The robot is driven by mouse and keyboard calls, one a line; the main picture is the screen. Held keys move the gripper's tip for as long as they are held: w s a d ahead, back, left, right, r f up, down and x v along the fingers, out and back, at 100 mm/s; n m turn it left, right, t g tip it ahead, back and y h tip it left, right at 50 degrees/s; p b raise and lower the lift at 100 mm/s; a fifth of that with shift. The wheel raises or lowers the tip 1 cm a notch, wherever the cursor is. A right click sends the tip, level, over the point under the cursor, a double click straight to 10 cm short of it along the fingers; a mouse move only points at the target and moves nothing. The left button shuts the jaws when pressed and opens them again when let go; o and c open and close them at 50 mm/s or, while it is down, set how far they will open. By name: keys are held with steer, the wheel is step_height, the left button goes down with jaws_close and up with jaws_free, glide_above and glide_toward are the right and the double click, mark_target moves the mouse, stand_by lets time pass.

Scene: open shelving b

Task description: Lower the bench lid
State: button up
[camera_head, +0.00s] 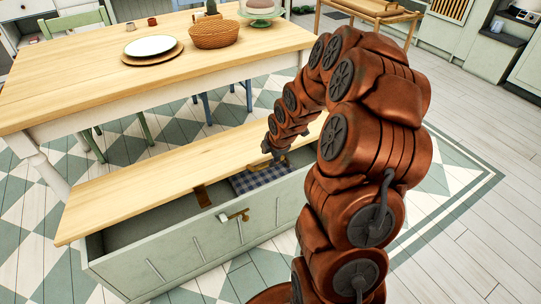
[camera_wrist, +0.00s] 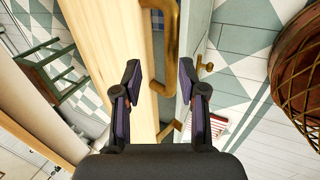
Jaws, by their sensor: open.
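The bench (camera_head: 215,230) is a pale green box with a light wooden lid (camera_head: 165,180). The lid is raised, with a dark gap between its near edge and the box front, so the inside shows. A blue checked cloth (camera_head: 250,181) lies inside. In the wrist view the lid (camera_wrist: 115,50) is at left and a brass handle (camera_wrist: 173,50) runs along its edge. My gripper (camera_head: 268,152) is at the lid's near edge, towards its right part. In the wrist view my gripper (camera_wrist: 159,75) is open, with the handle showing between its fingers. Contact cannot be told.
A wooden table (camera_head: 85,75) stands behind the bench, bearing a wicker basket (camera_head: 215,33) and a plate (camera_head: 151,45). A brass latch (camera_head: 236,215) juts from the bench front. In the wrist view a round woven basket (camera_wrist: 300,65) is at right. Floor at right is clear.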

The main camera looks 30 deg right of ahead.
steer(key=v, duration=1.1)
steer(key=shift+s+r, duration=0.2)
steer(key=shift+r, duration=0.15)
